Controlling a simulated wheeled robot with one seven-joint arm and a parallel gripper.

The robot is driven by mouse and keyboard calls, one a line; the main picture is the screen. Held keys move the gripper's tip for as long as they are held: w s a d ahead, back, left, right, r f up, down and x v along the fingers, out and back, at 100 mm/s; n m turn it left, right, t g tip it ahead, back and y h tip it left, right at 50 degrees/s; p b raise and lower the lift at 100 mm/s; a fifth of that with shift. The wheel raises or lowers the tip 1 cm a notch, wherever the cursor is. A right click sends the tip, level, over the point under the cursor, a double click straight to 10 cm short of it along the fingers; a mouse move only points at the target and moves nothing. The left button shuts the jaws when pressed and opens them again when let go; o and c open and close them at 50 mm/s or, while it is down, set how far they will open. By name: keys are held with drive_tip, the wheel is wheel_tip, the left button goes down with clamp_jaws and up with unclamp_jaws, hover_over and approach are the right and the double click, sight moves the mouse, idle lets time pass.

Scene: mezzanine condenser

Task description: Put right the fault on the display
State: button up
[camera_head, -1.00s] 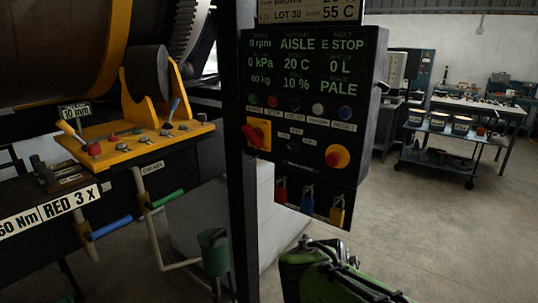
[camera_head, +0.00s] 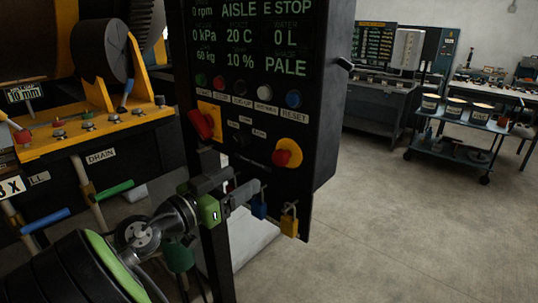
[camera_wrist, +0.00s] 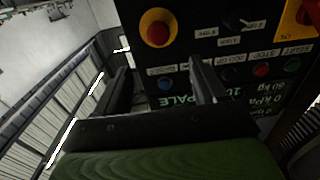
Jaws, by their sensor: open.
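The control panel (camera_head: 320,120) carries a green-lettered display (camera_head: 245,40) reading E STOP at its upper right, with AISLE, 0 L and PALE. A red mushroom button on a yellow base (camera_head: 287,153) sits low on the panel; it also shows in the wrist view (camera_wrist: 157,32). A blue button (camera_head: 293,99) labelled RESET is above it, between my fingers in the wrist view (camera_wrist: 166,85). A red switch on a yellow plate (camera_head: 203,123) is at left. My gripper (camera_head: 243,182) is open and empty, in front of the panel's lower part, below the mushroom button. Contact cannot be told.
Blue (camera_head: 259,209) and yellow (camera_head: 289,224) padlocks hang under the panel by my gripper. A dark post (camera_head: 216,255) stands below it. A yellow lever shelf (camera_head: 95,132) is at left. A cart with tubs (camera_head: 460,125) and benches stand behind; the right floor is clear.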

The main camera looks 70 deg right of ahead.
sight(277, 158)
drive_tip(key=x, duration=1.4)
drive_tip(key=shift+s+d, duration=0.25)
drive_tip(key=shift+s, duration=0.05)
drive_tip(key=shift+a, duration=0.1)
